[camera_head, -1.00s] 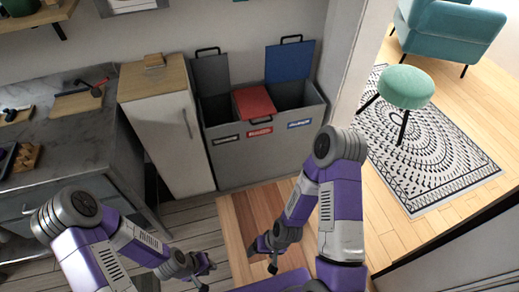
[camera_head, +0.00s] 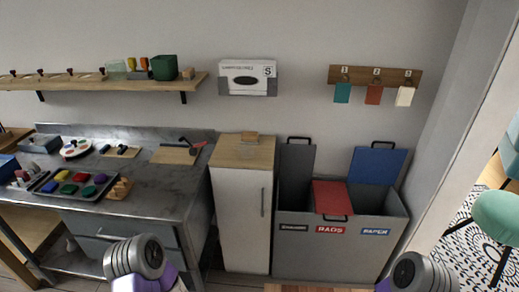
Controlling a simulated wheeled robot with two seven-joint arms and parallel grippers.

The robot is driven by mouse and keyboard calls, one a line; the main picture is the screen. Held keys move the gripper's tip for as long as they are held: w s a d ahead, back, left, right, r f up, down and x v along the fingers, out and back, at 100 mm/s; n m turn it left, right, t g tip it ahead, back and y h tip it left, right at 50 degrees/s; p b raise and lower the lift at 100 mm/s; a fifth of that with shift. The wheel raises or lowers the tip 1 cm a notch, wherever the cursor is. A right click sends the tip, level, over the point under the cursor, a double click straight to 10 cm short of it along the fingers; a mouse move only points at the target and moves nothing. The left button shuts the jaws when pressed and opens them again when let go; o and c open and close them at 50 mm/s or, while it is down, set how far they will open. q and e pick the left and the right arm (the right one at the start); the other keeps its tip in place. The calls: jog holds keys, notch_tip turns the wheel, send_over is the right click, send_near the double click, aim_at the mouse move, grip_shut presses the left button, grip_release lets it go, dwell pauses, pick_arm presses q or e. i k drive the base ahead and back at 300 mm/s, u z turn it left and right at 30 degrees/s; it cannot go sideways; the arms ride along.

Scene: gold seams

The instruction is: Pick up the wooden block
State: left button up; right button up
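A small wooden block (camera_head: 250,136) lies on the wooden top of the narrow white cabinet (camera_head: 240,215), near its back edge. Another small wood-coloured block (camera_head: 188,73) sits at the right end of the wall shelf. A wooden piece with holes or slots (camera_head: 119,188) stands on the grey counter at its front. I cannot tell from the picture alone which piece the task means. Only upper parts of my two arms show at the bottom edge. Both grippers are out of view.
The marble-grey counter (camera_head: 165,180) holds a paint tray (camera_head: 75,185), boards and a hammer (camera_head: 190,147). Right of the cabinet stands a grey sorting bin (camera_head: 350,255) with raised grey and blue lids and a closed red one. A wall shelf (camera_head: 100,84) hangs above the counter.

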aim_at(248, 138)
jog(key=z, duration=0.05)
jog(key=i, duration=1.3)
jog(key=u, duration=0.1)
